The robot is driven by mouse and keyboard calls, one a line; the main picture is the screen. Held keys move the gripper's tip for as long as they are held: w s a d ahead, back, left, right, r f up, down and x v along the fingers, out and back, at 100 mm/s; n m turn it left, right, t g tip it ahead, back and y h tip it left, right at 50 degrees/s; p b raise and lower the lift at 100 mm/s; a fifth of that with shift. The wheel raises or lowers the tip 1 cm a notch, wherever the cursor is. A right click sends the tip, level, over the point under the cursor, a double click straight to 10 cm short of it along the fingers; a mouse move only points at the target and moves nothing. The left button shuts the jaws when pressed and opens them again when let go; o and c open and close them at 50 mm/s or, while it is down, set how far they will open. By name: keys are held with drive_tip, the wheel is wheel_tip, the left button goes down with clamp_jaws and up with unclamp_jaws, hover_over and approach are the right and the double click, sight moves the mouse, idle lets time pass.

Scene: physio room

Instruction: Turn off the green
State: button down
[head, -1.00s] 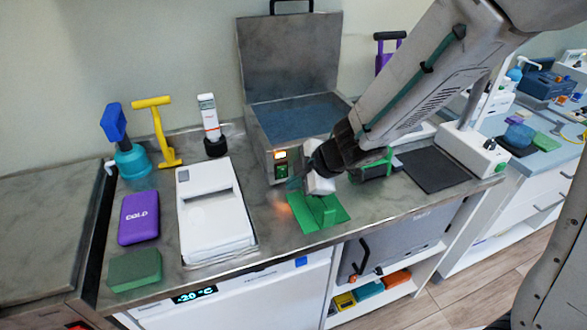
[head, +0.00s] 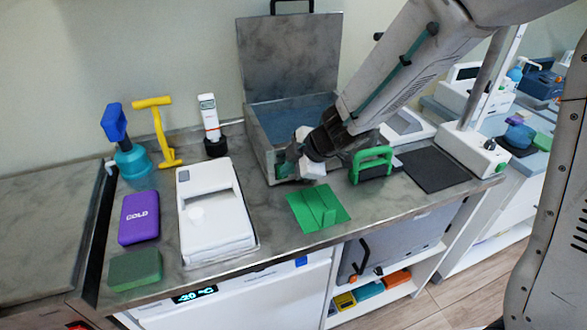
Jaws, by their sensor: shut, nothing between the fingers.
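The metal tank (head: 262,140) stands at the back of the counter with its lid (head: 290,58) open and blue water (head: 295,115) inside. My gripper (head: 287,170) is shut and empty, right at the tank's front face. It covers the spot where the tank's green switch and orange lamp sit, so neither can be made out. I cannot tell whether the fingers touch the switch. A flat green piece with a raised ridge (head: 318,208) lies on the counter in front. A green-handled tool (head: 372,164) stands to the right of the gripper.
To the left are a white device (head: 215,215), a purple COLD pack (head: 139,218), a green block (head: 135,269), a yellow T-shaped tool (head: 158,130) and a blue-topped bottle (head: 130,155). A dark mat (head: 435,168) lies at right.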

drive_tip(key=shift+r, duration=0.1)
drive_tip(key=shift+r, duration=0.7)
drive_tip(key=s+v, duration=0.1)
drive_tip(key=v, duration=1.1)
drive_tip(key=shift+a, duration=0.25)
